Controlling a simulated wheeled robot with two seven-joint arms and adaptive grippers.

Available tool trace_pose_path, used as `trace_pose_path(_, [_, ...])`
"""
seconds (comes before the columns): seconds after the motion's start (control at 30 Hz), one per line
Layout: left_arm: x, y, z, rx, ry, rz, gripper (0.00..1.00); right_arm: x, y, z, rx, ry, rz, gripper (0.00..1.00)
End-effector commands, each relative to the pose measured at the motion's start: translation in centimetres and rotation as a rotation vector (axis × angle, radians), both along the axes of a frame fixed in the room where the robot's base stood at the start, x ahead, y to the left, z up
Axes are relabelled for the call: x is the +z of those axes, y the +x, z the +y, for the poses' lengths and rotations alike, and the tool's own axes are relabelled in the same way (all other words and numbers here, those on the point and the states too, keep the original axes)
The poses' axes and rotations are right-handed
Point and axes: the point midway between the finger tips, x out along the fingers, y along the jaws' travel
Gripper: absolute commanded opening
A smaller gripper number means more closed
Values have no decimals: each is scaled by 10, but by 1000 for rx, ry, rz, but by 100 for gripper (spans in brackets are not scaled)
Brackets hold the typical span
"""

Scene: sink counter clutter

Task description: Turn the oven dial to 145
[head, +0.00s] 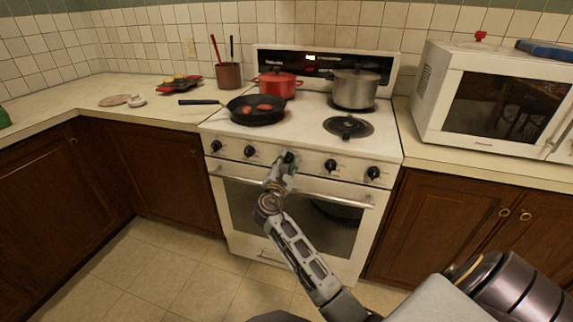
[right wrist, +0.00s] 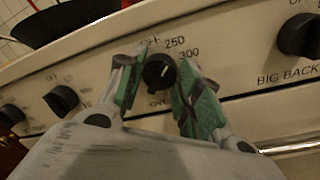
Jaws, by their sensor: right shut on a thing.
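The oven dial (right wrist: 160,73) is the black middle knob on the white stove front. In the right wrist view it sits between my green-padded fingers, with 250 and 300 printed above and to its right; other markings are partly covered. Its pointer setting is too small to read. My right gripper (right wrist: 163,92) is shut on the dial. In the head view, the right gripper (head: 284,167) reaches up to the stove front and covers most of the dial (head: 289,157). My left gripper is not in view.
Black burner knobs flank the dial, two on the left (head: 250,151) and two on the right (head: 331,165). The oven handle (head: 335,197) runs just below. A black pan (head: 262,118), a red pot (head: 277,84) and a steel pot (head: 355,88) stand on the stove.

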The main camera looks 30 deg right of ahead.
Motion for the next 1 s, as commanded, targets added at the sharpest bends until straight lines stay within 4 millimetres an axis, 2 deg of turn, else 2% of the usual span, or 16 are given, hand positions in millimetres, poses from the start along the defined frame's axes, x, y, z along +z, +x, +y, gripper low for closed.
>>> trace_pose_path(0.67, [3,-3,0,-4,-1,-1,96,-1,0,0,-1,47,-53,11])
trace_pose_path(0.7, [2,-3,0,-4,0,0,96,-1,0,0,-1,47,-52,37])
trace_pose_path(0.87, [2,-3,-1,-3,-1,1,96,-1,0,0,-1,47,-52,57])
trace_pose_path(1.0, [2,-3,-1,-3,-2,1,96,-1,0,0,0,47,-54,57])
